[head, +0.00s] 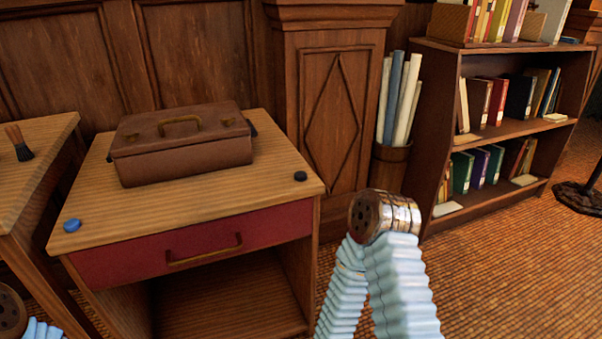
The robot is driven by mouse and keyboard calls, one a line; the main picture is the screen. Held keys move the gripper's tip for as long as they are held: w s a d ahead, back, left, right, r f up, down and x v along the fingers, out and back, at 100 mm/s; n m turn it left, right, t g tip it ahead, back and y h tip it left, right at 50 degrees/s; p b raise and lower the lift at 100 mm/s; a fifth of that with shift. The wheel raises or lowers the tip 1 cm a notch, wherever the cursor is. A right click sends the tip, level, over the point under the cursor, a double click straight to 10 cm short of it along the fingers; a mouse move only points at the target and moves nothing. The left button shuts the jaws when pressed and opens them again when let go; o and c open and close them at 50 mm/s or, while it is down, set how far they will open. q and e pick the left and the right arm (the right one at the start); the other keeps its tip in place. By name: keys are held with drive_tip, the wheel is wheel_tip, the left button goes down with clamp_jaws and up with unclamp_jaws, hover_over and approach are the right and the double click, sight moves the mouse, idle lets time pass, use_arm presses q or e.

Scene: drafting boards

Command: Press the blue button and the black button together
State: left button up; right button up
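The blue button (72,226) is a small round disc at the front left corner of the wooden top of a small cabinet (215,200). The black button (300,176) is a similar small disc near the right edge of the same top. Both sit uncovered, with nothing touching them. Neither gripper can be made out. Only parts of my arms show, a jointed piece with pale blue ribbed sleeves at the lower middle and a small part at the lower left corner.
A brown case (180,148) with a brass handle stands on the cabinet top, behind and between the buttons. Below is a red drawer (190,243). Another wooden table (35,160) with a brush (19,143) is at left. A bookshelf (500,140) and rolled papers (398,95) stand right.

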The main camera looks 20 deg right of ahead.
use_arm(q)
clamp_jaws()
idle(1.5)
